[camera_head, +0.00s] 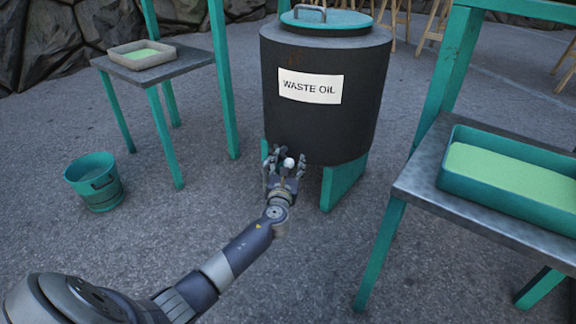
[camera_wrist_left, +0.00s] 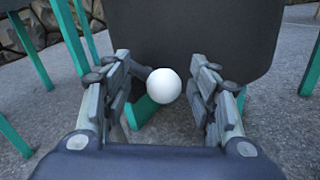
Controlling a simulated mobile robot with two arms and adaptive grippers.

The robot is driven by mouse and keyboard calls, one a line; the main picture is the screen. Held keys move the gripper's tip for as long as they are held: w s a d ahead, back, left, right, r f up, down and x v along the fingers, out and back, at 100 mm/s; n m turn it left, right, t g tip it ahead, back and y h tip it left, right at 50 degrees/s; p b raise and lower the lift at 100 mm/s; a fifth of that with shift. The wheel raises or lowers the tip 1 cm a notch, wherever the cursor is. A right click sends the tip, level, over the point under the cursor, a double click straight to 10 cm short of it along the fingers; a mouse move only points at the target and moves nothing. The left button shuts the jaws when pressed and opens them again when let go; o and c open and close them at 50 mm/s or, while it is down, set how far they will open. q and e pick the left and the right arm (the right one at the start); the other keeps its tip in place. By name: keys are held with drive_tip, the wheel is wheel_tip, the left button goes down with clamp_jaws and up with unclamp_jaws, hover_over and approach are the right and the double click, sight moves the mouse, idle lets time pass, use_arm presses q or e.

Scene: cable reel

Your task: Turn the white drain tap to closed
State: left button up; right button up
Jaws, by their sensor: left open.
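The black drum (camera_head: 322,120) with a "WASTE OIL" label stands on teal legs in the middle of the head view. The white round tap knob (camera_head: 289,163) shows low at its front. In the left wrist view the knob (camera_wrist_left: 164,85) is a white ball with a dark stem behind it, in front of the drum (camera_wrist_left: 200,40). My left gripper (camera_head: 284,160) is open, with its fingers (camera_wrist_left: 165,88) on either side of the knob. Gaps show between the knob and both fingers. How deep the knob sits between them is hard to tell. My right gripper is not in view.
A teal bucket (camera_head: 95,183) stands on the ground at left. A small table (camera_head: 165,70) with a tray (camera_head: 142,54) is behind it. A metal-topped table (camera_head: 420,180) with a teal tray (camera_head: 500,199) stands at right. The ground between is clear.

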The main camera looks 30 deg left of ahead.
use_arm(q)
clamp_jaws()
drive_tip(key=shift+w+d+r+n+g+y, duration=0.1)
drive_tip(key=shift+w+d+n+g+y, duration=0.4)
drive_tip(key=shift+y, duration=0.4)
drive_tip(key=w+n+g+y, duration=0.1)
drive_tip(key=w+n+g+y+b, duration=0.1)
drive_tip(key=n+y, duration=0.1)
drive_tip(key=w+n+g+y, duration=0.1)
drive_tip(key=g, duration=0.1)
drive_tip(key=shift+w+d+r+y, duration=0.1)
drive_tip(key=shift+w+d+y, duration=0.2)
drive_tip(key=shift+w, duration=0.05)
